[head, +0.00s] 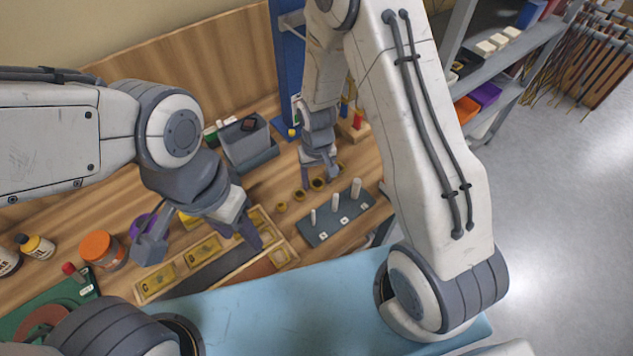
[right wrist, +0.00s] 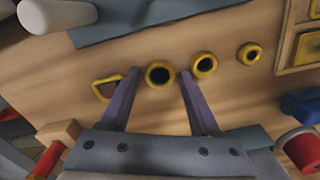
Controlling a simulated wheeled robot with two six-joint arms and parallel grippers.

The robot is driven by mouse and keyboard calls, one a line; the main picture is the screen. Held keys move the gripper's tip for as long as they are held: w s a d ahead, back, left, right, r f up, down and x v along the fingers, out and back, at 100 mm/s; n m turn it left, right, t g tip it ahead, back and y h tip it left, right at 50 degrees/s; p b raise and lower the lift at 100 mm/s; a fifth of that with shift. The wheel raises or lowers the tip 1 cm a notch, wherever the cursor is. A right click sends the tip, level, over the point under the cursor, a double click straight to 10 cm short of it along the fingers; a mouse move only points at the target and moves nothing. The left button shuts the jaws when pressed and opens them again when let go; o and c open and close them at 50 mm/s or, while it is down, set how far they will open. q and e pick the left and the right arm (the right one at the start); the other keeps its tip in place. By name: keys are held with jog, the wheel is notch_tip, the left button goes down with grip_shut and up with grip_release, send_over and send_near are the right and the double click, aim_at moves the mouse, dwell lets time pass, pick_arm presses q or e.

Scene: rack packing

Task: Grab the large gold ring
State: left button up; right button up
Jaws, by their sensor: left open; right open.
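Three round gold rings lie in a row on the wooden bench, growing in size. My left gripper (head: 202,246) is open and empty over a wooden tray.
A grey board with three white pegs (head: 335,217) lies in front of the rings. The compartmented wooden tray (head: 152,291) is left of it. A grey bin (head: 247,148) stands behind. A red-topped block (head: 355,124) is near my right gripper.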

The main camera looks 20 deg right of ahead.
grip_shut()
jog(key=shift+r, duration=0.15)
